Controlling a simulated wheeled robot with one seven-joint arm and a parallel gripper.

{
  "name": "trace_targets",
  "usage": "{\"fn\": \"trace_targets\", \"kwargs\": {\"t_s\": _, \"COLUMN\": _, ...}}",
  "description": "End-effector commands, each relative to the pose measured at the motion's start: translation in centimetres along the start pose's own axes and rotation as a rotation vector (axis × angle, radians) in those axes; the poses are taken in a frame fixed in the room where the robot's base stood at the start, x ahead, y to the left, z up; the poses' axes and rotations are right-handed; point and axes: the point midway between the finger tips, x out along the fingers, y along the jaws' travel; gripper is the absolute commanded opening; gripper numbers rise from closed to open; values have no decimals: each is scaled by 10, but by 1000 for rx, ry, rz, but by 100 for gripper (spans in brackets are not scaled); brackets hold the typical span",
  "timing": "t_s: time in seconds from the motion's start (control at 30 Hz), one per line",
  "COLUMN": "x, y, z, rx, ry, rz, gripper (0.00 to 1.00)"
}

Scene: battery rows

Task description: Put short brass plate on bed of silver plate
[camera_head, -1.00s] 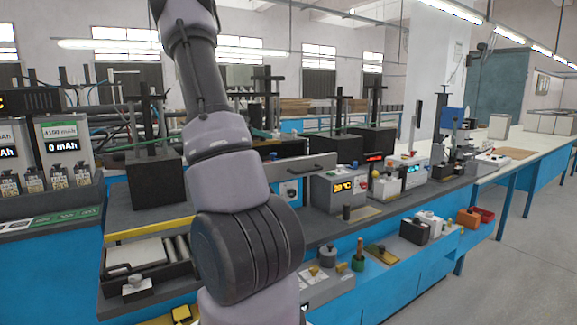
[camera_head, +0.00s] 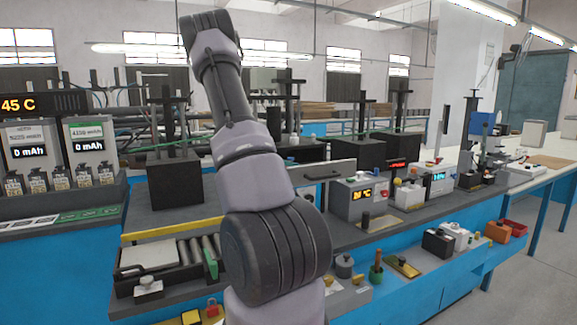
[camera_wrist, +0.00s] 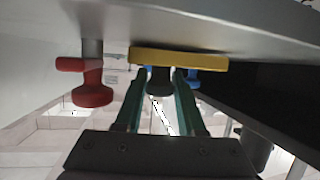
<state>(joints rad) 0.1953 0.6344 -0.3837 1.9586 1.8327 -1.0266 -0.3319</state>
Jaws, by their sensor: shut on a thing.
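In the wrist view, my gripper (camera_wrist: 158,88) has two teal fingers closed on a dark knob (camera_wrist: 158,80). A short brass-yellow plate (camera_wrist: 178,59) lies across just beyond the fingertips, at the knob's end. A broad grey surface (camera_wrist: 190,20) fills the top of this view, close to the plate; I cannot tell whether they touch. A silver plate cannot be told for sure from other grey surfaces. In the head view my arm hides the gripper and what it holds. Another brass plate with a dark knob (camera_head: 402,267) lies on the lower shelf.
In the wrist view, a red knob (camera_wrist: 90,82) stands left of the fingers and a blue piece (camera_wrist: 194,78) shows behind the right one. In the head view, a roller tray (camera_head: 128,284) is left of my arm. A heater box (camera_head: 345,205) and crowded shelf are right.

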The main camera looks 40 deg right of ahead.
Motion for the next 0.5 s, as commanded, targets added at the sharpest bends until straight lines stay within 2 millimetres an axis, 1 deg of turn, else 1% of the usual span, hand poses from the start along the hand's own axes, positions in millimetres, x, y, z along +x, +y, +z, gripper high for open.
{"fn": "trace_targets", "kwargs": {"t_s": 0.37, "x": 2, "y": 0, "z": 3, "rx": 0, "ry": 2, "rz": -1, "gripper": 0}}
{"fn": "trace_targets", "kwargs": {"t_s": 0.4, "x": 2, "y": 0, "z": 3, "rx": 1, "ry": 1, "rz": -1, "gripper": 51}}
{"fn": "trace_targets", "kwargs": {"t_s": 0.5, "x": 1, "y": 0, "z": 3, "rx": 1, "ry": 1, "rz": -1, "gripper": 51}}
